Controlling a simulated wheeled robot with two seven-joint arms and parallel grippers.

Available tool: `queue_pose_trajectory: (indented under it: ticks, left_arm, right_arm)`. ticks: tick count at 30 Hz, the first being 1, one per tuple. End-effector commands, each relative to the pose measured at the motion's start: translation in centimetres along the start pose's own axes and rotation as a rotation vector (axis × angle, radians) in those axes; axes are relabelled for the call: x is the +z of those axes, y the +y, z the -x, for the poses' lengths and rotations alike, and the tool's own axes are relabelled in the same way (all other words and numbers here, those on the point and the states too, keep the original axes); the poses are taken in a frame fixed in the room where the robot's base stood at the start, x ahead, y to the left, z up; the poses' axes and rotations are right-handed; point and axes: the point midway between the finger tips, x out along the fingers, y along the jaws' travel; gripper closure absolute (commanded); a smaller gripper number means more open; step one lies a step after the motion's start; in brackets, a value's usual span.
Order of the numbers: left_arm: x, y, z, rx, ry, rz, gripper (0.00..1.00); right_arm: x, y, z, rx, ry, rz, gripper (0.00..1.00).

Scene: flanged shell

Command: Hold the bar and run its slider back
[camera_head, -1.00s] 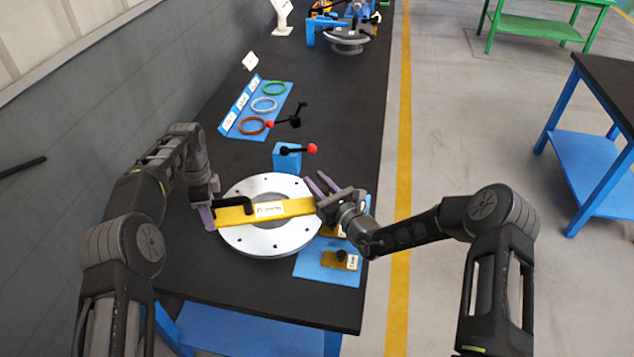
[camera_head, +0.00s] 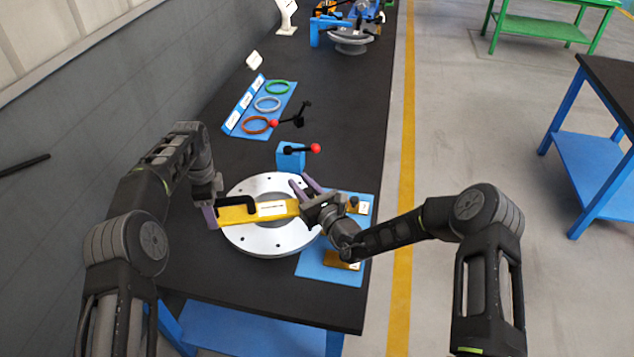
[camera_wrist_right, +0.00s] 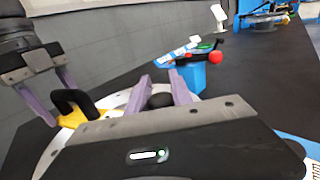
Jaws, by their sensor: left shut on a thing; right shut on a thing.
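The yellow bar (camera_head: 233,215) lies across a round silver flange (camera_head: 275,240), with a white label in its middle and a black handle at its left end. My left gripper (camera_head: 211,214) is shut on the bar at that handle end. My right gripper (camera_head: 306,186) is over the right part of the bar and hides its right end. In the right wrist view a dark round knob (camera_wrist_right: 160,100), seemingly the slider's, sits between my right gripper's purple fingers (camera_wrist_right: 161,88), which are shut on it. The rest of the slider is hidden.
A blue block with a red-knobbed lever (camera_head: 291,157) stands just behind the flange. A blue mat (camera_head: 315,262) with small labelled parts lies at the right, partly under my right arm. A blue ring board (camera_head: 260,108) is further back. The table front is clear.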

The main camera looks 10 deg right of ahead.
Motion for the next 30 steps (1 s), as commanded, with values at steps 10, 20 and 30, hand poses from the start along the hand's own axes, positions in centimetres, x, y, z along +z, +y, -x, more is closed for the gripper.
queue_pose_trajectory:
  ticks: [10,20,30]
  left_arm:
    - [-0.14,0.00,-0.01,0.000,0.002,-0.002,1.00]
    - [-0.15,0.01,-0.01,0.000,0.002,-0.002,1.00]
    - [-0.16,0.01,-0.02,0.000,0.003,-0.002,1.00]
  right_arm:
    - [0.01,1.55,-0.55,0.003,0.000,-0.001,1.00]
    - [0.00,1.42,-0.53,0.001,0.000,0.000,0.51]
    - [-0.01,1.33,-0.13,0.000,0.000,0.000,0.51]
